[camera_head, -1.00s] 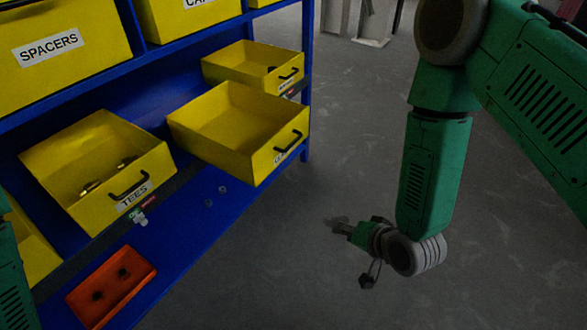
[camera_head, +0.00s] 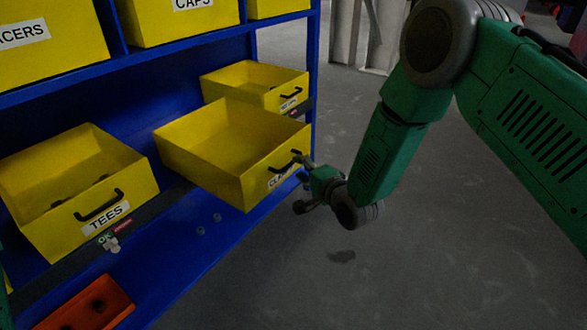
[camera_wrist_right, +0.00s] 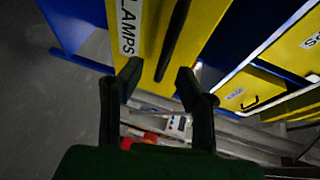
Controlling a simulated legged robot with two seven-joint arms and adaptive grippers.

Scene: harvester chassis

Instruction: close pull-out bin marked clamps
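The yellow clamps bin (camera_head: 215,165) is pulled out from the blue rack in the head view. It looks empty, and its label is partly hidden. In the right wrist view its front (camera_wrist_right: 155,55) shows the letters "LAMPS" beside a black handle (camera_wrist_right: 173,38). My right gripper (camera_head: 302,184) is at the bin's front, by the right end of the handle (camera_head: 285,164). In the wrist view my right gripper (camera_wrist_right: 158,78) has its two fingers apart, with the bin's front edge and handle end between or just beyond them. Contact cannot be told. My left gripper is out of view.
The yellow tees bin (camera_head: 80,185) also sticks out at left, and another yellow bin (camera_head: 255,85) sticks out behind the clamps bin. A red-orange tray (camera_head: 85,305) lies on the blue lower shelf (camera_head: 190,260). The grey floor (camera_head: 430,240) at right is open.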

